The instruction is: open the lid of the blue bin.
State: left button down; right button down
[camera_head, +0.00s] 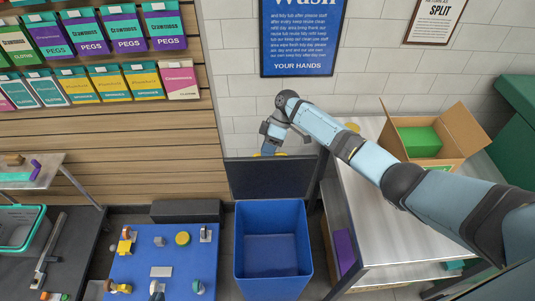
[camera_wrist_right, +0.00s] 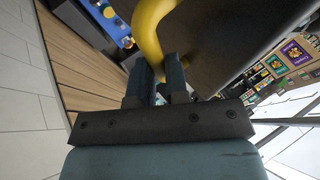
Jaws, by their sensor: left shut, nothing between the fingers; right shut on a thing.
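The blue bin (camera_head: 272,235) stands on the floor in the lower middle of the head view, with its inside visible and empty-looking. Its dark lid (camera_head: 270,178) is raised and stands about upright at the bin's back edge. In the right wrist view, my right gripper (camera_wrist_right: 162,82) is shut on the curved yellow handle (camera_wrist_right: 150,32), beside the dark lid (camera_wrist_right: 225,30). My left gripper is not in view.
A metal table (camera_head: 400,235) with an open cardboard box (camera_head: 460,130) stands right of the bin. A blue board (camera_head: 143,262) with several small parts lies left of it. Shelves of packets (camera_head: 95,85) hang on the wall at the left.

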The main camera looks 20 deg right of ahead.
jog(key=shift+s+f, duration=0.2)
jog(key=shift+f, duration=0.35)
jog(key=c, duration=1.4)
grip_release()
jog(key=shift+o, duration=1.4)
jog(key=shift+w+d+f, duration=0.1)
jog(key=shift+w, duration=0.1)
jog(key=b+v, duration=0.1)
jog(key=v, duration=1.3)
jog(key=shift+b, duration=0.35)
jog(key=shift+w, duration=0.1)
